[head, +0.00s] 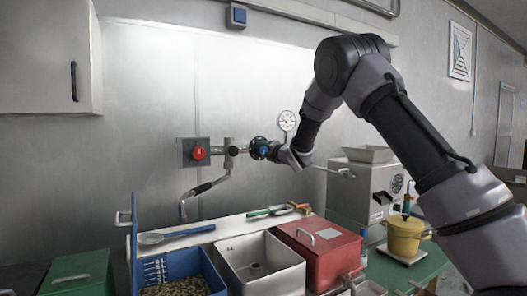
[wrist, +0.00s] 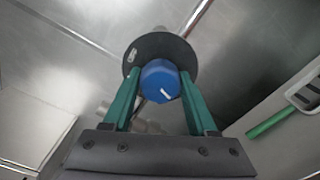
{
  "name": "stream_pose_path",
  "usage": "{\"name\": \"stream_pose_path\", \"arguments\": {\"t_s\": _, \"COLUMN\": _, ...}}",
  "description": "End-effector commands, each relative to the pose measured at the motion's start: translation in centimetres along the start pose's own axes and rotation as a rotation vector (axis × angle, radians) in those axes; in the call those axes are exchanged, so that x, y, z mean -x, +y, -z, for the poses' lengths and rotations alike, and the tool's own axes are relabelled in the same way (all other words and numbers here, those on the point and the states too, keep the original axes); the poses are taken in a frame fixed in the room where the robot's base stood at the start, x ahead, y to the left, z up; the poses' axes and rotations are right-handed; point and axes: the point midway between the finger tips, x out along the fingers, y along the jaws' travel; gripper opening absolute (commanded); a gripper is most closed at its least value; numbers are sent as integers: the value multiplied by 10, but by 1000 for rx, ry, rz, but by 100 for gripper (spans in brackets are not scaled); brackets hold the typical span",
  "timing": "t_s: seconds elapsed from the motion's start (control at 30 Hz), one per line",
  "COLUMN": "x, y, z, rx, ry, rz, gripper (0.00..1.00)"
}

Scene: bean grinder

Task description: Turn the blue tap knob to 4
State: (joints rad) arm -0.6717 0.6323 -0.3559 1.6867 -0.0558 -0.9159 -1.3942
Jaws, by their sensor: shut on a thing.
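The blue tap knob (wrist: 160,82) sits in front of a round black disc (wrist: 158,50) on the wall pipework. A short white line on the knob's face points to the lower right in the wrist view. The disc has a small pale mark near its left edge; numbers cannot be read. My gripper (wrist: 160,88) has its two green fingers shut on the knob, one on each side. In the head view, my gripper (head: 272,152) is at the blue knob (head: 264,151), partly hiding it.
A red knob (head: 198,153) and a spout (head: 205,187) are left of the blue knob. A pressure gauge (head: 287,120) stands just above it. Below are a blue bin (head: 215,277) with beans, a sink (head: 262,285), a red box (head: 330,258) and a grinder machine (head: 355,190).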

Motion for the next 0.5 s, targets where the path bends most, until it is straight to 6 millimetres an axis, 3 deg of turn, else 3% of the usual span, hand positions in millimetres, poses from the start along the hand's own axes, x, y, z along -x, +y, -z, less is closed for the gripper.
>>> {"name": "stream_pose_path", "arguments": {"t_s": 0.5, "x": 0, "y": -1, "z": 2, "rx": 71, "ry": 3, "rz": 2, "gripper": 2}}
